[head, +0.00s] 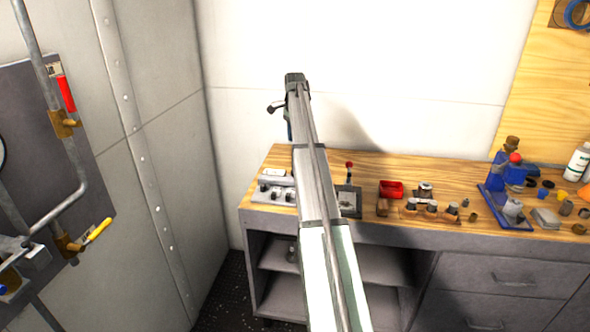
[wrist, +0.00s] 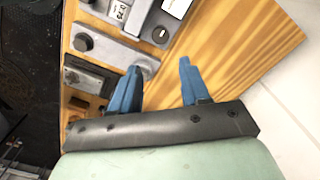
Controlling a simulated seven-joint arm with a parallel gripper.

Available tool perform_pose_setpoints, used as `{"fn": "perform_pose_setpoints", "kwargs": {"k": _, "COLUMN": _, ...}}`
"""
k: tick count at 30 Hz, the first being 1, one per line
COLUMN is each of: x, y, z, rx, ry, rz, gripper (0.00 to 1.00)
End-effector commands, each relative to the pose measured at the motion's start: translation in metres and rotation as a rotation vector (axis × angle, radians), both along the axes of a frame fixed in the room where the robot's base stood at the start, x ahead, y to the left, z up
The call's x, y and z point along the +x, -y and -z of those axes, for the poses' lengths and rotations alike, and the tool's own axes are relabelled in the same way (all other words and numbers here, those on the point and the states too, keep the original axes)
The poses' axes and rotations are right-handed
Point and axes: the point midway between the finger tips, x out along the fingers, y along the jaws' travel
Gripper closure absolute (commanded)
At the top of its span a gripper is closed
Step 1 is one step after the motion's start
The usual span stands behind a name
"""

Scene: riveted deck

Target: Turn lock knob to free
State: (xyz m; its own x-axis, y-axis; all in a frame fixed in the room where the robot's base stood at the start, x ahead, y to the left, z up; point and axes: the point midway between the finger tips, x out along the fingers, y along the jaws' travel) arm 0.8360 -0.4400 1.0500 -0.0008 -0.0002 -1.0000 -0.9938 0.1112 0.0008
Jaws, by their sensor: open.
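My gripper (wrist: 160,66) is open and empty, its two blue fingers apart above the wooden bench top in the wrist view. A grey control box (wrist: 105,48) lies beyond and left of the fingers. It carries a round grey knob (wrist: 83,42) at its left and another round knob (wrist: 147,66) partly behind the left finger. I cannot tell which one is the lock knob. Nothing is between the fingers. In the head view the control box (head: 264,195) sits at the bench's left end; my arm hides its right side.
A dark plate with a red-balled lever (head: 349,166) stands right of my arm. A red tray (head: 391,189), small parts and a blue vise (head: 505,180) are farther right. Pipes with a red-handled valve (head: 66,94) and a yellow-handled valve (head: 98,230) are on the left wall.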

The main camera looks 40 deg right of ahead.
Motion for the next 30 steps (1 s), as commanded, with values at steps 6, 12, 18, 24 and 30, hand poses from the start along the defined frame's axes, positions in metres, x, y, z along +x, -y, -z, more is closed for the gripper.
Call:
{"fn": "perform_pose_setpoints", "kwargs": {"k": 6, "x": -0.001, "y": 0.001, "z": 0.018, "rx": 0.001, "ry": 0.000, "rz": 0.001, "gripper": 0.54}}
{"fn": "perform_pose_setpoints", "kwargs": {"k": 12, "x": -0.001, "y": 0.001, "z": 0.052, "rx": 0.001, "ry": -0.001, "rz": 0.000, "gripper": 0.54}}
{"fn": "perform_pose_setpoints", "kwargs": {"k": 18, "x": -0.001, "y": 0.001, "z": 0.087, "rx": 0.001, "ry": -0.001, "rz": 0.000, "gripper": 0.54}}
{"fn": "perform_pose_setpoints", "kwargs": {"k": 24, "x": 0.000, "y": 0.001, "z": 0.116, "rx": 0.001, "ry": 0.000, "rz": 0.000, "gripper": 0.54}}
{"fn": "perform_pose_setpoints", "kwargs": {"k": 30, "x": 0.000, "y": 0.001, "z": 0.132, "rx": 0.001, "ry": 0.000, "rz": 0.000, "gripper": 0.54}}
